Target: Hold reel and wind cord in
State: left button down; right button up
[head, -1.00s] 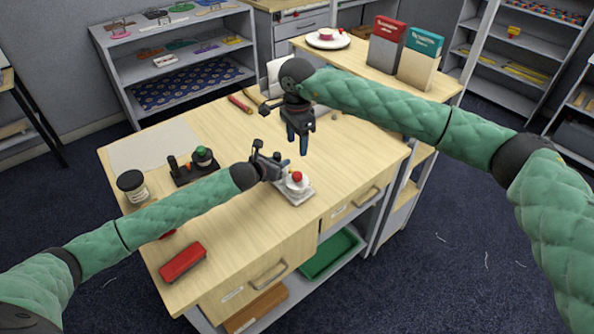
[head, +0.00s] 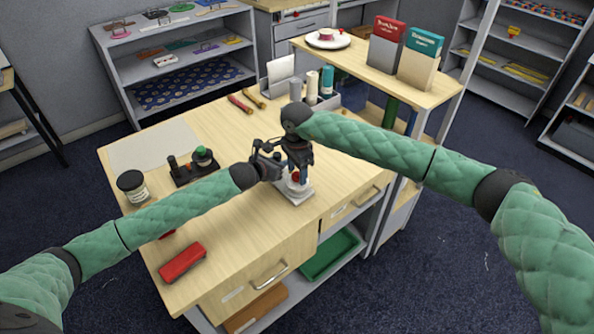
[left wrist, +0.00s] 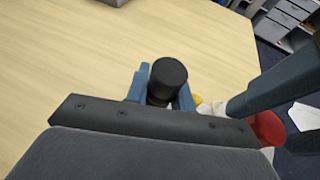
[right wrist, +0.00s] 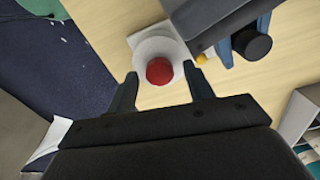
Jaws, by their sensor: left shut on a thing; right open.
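The reel (right wrist: 148,50) is a white drum with a red knob (right wrist: 159,71) on top, on a pale square base (head: 299,196) near the table's front edge. My right gripper (right wrist: 160,88) is open, with its fingers on either side of the red knob; contact is unclear. My left gripper (left wrist: 163,92) is shut on a black round-topped handle (left wrist: 168,74) beside the reel. A small yellow piece (right wrist: 201,59) shows between handle and drum. In the head view my grippers are close together and cover much of the reel. I cannot make out the cord.
On the table (head: 225,225) are a red block (head: 182,263), a jar (head: 132,186), a black stand with a green knob (head: 203,157) and two rod-like tools (head: 241,104). A bin with bottles (head: 327,80) stands at the back.

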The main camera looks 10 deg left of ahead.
jog(key=c, duration=1)
jog(key=shift+m, duration=0.4)
jog(key=m, duration=0.3)
jog(key=shift+m, duration=0.4)
pick_arm(q)
jog(key=shift+d, duration=0.1)
pick_arm(e)
jog(key=m, duration=0.4)
jog(key=shift+m, duration=0.3)
jog(key=m, duration=0.4)
jog(key=shift+w+m, duration=0.1)
jog(key=shift+m, duration=1.8)
